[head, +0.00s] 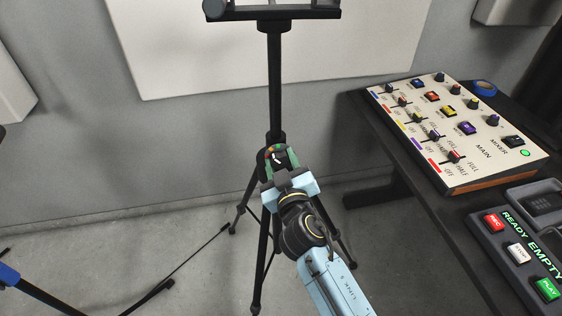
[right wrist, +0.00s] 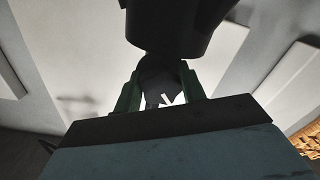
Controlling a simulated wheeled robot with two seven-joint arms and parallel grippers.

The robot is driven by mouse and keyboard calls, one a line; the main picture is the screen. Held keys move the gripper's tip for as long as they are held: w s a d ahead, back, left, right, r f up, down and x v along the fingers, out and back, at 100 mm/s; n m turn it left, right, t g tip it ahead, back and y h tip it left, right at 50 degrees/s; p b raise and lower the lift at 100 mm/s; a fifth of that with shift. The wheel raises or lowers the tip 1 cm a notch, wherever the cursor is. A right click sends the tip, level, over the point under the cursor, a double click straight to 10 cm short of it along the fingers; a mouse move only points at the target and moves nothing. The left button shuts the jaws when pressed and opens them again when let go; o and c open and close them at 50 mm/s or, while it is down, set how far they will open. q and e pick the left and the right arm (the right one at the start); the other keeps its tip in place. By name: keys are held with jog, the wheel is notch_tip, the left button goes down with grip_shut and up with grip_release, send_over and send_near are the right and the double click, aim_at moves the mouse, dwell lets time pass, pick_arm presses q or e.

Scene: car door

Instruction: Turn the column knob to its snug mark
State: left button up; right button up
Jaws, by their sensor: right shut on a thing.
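The column knob (right wrist: 163,84) is a dark knob with a pale pointer mark, seen in the right wrist view between two green fingers. In the head view a ring of coloured marks (head: 273,149) shows around the knob on the black stand's column (head: 275,90). My right gripper (head: 279,160) reaches up to the column and is shut on the knob; it also shows in the right wrist view (right wrist: 160,92). The pointer's exact place against the snug mark is too small to tell. My left gripper is not in view.
The stand's tripod legs (head: 262,262) spread over the grey floor. A mixer panel (head: 455,130) with sliders and knobs lies on the dark table at right, with blue tape (head: 484,87) behind it. A recorder box (head: 525,245) reads READY EMPTY. Floor left of the stand is mostly clear.

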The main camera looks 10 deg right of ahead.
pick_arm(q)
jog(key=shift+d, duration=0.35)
pick_arm(e)
jog(key=o, duration=1)
jog(key=shift+c, duration=0.2)
pick_arm(q)
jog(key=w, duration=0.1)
jog(key=b, duration=0.1)
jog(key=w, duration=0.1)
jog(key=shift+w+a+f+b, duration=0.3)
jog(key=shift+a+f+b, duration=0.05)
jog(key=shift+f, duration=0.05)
pick_arm(e)
jog(key=s, duration=1.3)
jog(key=shift+s, duration=0.25)
